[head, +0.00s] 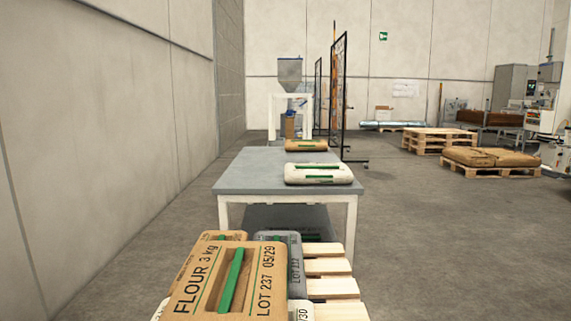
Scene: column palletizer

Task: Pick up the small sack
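A brown paper sack (256,258) printed "FLOUR 3 kg", "LOT 237" and "05/29", with a green strip, lies on top of a stack in the foreground. Under and behind it are a grey sack (294,250), another brown sack and part of a white one, mostly hidden. A white sack (318,180) with green strips lies on the near right part of the grey table (245,180). A smaller-looking brown sack (305,145) with a green strip lies at the table's far end. I cannot tell which is the small sack. My gripper is not in view.
A wooden pallet (328,265) with bare slats shows right of the foreground stack. Behind the table stand a hopper (290,72) and a black mesh fence (338,95). A bare wall is at left. More pallets (438,138) stand at right, with open floor before them.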

